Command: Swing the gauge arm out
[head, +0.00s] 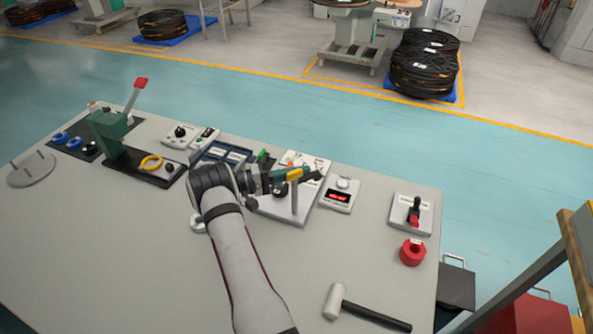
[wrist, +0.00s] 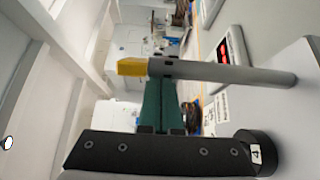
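The gauge arm, which I take to be the grey upright rod with a yellow tip (head: 295,197), stands on a white panel (head: 313,207) at the middle of the bench. In the wrist view the rod (wrist: 225,73) lies across the picture, its yellow tip at the left. My gripper (head: 312,175) reaches across the rod near its yellow tip. In the wrist view its teal fingers (wrist: 160,100) lie close together and pass behind the rod. They look shut, with nothing seen between them. Whether they touch the rod is unclear. A black knob tagged 4 (wrist: 258,152) is at the lower right.
A box with a red display (head: 340,195) stands just right of the panel. Farther right are a switch box (head: 411,214), a red ring (head: 412,253) and a mallet (head: 365,310). A green lever stand (head: 112,135) is at the left. The bench front is mostly clear.

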